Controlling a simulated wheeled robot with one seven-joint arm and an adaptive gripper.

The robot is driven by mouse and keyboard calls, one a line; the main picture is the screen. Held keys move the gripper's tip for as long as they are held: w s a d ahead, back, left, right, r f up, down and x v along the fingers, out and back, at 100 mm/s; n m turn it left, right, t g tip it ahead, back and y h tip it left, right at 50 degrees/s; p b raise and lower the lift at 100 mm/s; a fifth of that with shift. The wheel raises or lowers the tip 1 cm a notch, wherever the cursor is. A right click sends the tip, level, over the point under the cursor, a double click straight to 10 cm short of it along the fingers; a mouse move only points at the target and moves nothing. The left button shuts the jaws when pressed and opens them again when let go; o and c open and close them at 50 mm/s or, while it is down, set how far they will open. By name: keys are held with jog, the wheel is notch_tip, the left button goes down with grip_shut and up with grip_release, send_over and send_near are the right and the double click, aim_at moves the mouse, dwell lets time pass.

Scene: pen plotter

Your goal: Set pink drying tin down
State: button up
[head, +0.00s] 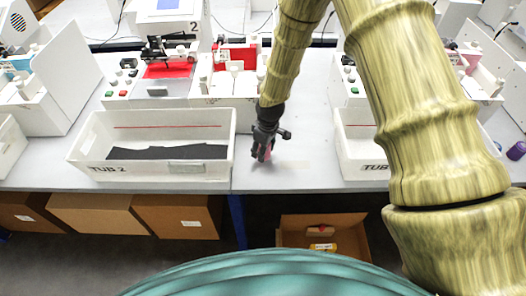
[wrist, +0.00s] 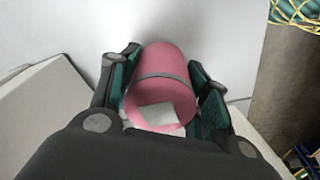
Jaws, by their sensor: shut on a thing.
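My gripper (head: 264,152) is low over the grey table between the two white tubs. In the wrist view my gripper (wrist: 165,100) is shut on the pink drying tin (wrist: 165,68), with a finger on each side of it. The tin is a pink cylinder with a dark band and a pale label patch. In the head view only a small bit of the pink tin (head: 267,154) shows between the dark fingers. I cannot tell whether the tin touches the table.
TUB 2 (head: 88,143), a white tub with dark lining, stands left of my gripper. Another white tub (head: 345,150) stands to the right, partly behind my arm. White machines with red parts (head: 165,71) stand behind. An open cardboard box (head: 290,238) lies below the table's front edge.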

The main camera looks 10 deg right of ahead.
jog(key=shift+f+p, duration=0.45)
jog(key=shift+f, duration=0.65)
jog(key=shift+f, duration=0.1)
jog(key=o, duration=1)
jog(key=shift+o, duration=0.2)
jog(key=shift+s+d+r+b, duration=0.15)
jog(key=shift+r+b, duration=0.6)
jog(key=shift+r, duration=1.3)
jog(key=shift+s+d+r+b, duration=0.2)
jog(key=shift+r+b, duration=0.5)
jog(key=shift+r, duration=1.3)
jog(key=shift+s+d+r+b, duration=0.15)
jog(key=shift+r+b, duration=0.6)
jog(key=shift+r, duration=1.3)
